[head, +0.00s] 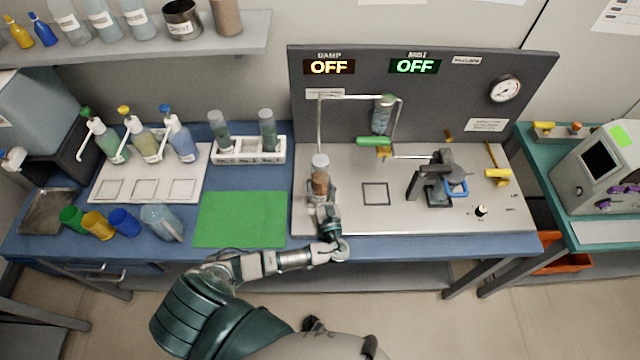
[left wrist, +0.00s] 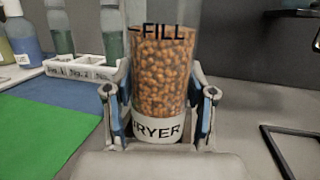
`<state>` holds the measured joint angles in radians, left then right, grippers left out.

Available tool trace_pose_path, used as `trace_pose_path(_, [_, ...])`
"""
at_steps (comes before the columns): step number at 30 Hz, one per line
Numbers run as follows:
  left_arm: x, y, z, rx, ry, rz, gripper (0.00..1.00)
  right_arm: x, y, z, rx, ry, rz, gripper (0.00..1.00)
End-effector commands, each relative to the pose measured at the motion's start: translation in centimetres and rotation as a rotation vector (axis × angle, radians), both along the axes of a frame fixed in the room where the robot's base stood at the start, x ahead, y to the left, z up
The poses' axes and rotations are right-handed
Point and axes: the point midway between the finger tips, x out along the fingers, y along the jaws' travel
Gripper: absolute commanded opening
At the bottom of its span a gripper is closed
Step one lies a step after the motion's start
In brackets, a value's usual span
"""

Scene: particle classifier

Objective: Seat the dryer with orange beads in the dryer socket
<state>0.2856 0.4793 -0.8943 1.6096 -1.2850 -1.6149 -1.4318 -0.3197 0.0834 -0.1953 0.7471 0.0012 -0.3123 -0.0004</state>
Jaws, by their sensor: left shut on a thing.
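The dryer (head: 320,183) is a clear upright cylinder filled with orange beads. In the left wrist view the dryer (left wrist: 160,75) shows a FILL mark near the top of the beads and a white base with partly hidden lettering. My left gripper (head: 322,205) is shut around its lower part, one finger on each side. The dryer is at the left part of the grey apparatus panel, near a thin vertical pipe (head: 320,125). I cannot make out the dryer socket, and whether the dryer's base touches anything is hidden by my gripper. My right gripper is not in view.
A square outline (head: 375,194) marks the panel right of the dryer. A black clamp stand (head: 430,180) is further right. A white rack (head: 248,151) holds two bead-filled cylinders. A green mat (head: 240,220) lies left of the panel. A green-handled valve (head: 370,140) sits behind.

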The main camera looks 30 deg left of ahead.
Motion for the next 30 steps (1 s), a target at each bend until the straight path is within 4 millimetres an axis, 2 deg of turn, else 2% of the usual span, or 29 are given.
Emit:
trace_pose_path(11, [0.0,-0.2,-1.0,-0.003,0.000,-0.005,0.00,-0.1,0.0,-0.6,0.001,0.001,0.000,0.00])
trace_pose_path(12, [0.0,-0.2,-0.9,-0.002,-0.001,-0.005,0.62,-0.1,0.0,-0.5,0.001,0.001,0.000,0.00])
trace_pose_path(15, [0.0,-0.2,-0.9,-0.002,-0.001,-0.004,0.84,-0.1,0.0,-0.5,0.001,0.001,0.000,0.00])
trace_pose_path(25, [-0.1,-0.2,-1.0,-0.002,0.002,-0.002,0.84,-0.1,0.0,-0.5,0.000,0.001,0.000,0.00])
trace_pose_path(30, [-1.3,-1.7,-1.5,-0.005,0.003,-0.006,0.84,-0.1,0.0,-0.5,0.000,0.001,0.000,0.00])
